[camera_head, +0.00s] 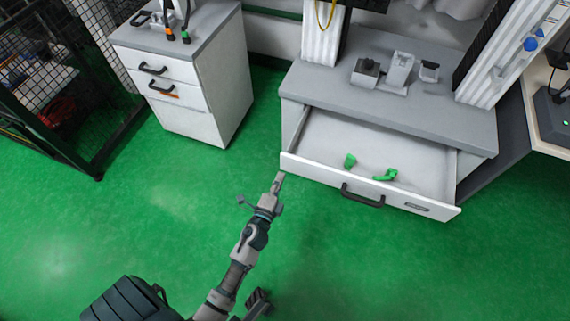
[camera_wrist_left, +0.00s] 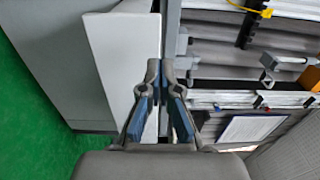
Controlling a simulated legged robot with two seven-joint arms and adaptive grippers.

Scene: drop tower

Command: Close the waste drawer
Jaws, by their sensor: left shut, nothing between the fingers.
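The waste drawer (camera_head: 370,187) is pulled out from under the grey worktop. Its white front has a dark handle (camera_head: 362,196) and a small label at the right. Two green pieces (camera_head: 350,161) (camera_head: 385,175) lie inside it. My left gripper (camera_head: 279,180) is shut and empty, with its tips near the left end of the drawer front. I cannot tell if they touch it. In the left wrist view the closed fingers (camera_wrist_left: 161,72) are in front of a white panel (camera_wrist_left: 118,58), likely the drawer front. My right gripper is not identifiable.
A white cabinet (camera_head: 215,95) with closed drawers stands at the back left. A dark mesh cage (camera_head: 55,130) is farther left. The grey worktop (camera_head: 335,85) holds small grey fixtures. A wooden-topped table (camera_head: 545,108) is at the right. Green floor in front of the drawer is clear.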

